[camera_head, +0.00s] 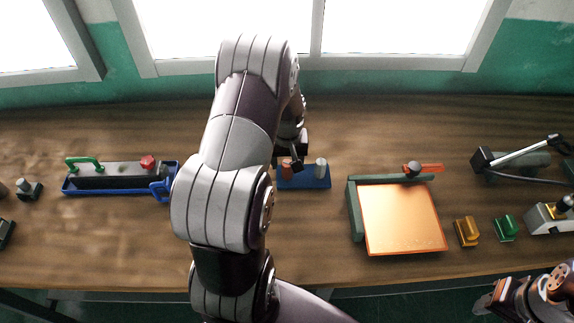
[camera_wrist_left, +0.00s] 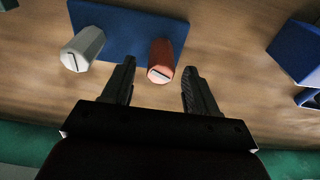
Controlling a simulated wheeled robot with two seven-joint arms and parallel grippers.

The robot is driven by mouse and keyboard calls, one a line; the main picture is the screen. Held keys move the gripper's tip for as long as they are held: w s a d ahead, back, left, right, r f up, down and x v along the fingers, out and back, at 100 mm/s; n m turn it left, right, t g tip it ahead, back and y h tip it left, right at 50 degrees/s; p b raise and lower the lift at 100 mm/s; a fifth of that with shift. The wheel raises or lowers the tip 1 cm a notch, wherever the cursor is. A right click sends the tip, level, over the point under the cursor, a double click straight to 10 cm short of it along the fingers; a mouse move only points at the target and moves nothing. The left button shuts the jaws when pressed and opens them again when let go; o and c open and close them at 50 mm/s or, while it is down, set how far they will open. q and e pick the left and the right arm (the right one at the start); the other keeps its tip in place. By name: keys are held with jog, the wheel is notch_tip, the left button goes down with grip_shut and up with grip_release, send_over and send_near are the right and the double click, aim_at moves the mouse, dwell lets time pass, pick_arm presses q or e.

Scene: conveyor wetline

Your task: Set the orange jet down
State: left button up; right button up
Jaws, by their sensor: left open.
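The orange jet (camera_head: 287,166) stands at the left part of a small blue block (camera_head: 315,183) on the bench, with a grey jet (camera_head: 321,168) beside it. In the left wrist view the orange jet (camera_wrist_left: 161,58) shows its slotted end between the fingertips of my left gripper (camera_wrist_left: 159,70), with a gap to each finger. The left gripper (camera_head: 292,162) is open. Whether the jet is fully seated in the block cannot be told. My right gripper (camera_head: 492,296) is at the lower right, its jaws unclear.
A blue tray with a grey and black tool (camera_head: 118,178) lies left. An orange plate in a green frame (camera_head: 402,220) lies right of the block, with yellow (camera_head: 466,232) and green (camera_head: 506,228) pieces beyond. Bare wood lies in front of the block.

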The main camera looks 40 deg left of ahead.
aim_at(288, 167)
pick_arm(q)
jog(key=r, duration=0.8)
jog(key=shift+s+d, duration=0.4)
jog(key=s+d+r+m, duration=0.1)
jog(key=s+d+m, duration=0.3)
jog(key=d, duration=0.4)
jog(key=s+d+m+h, duration=0.1)
jog(key=s+d+m, duration=0.3)
jog(key=d, duration=0.4)
jog(key=shift+s+d+r, duration=0.35)
jog(key=shift+s+d, duration=0.05)
jog(key=shift+s, duration=0.5)
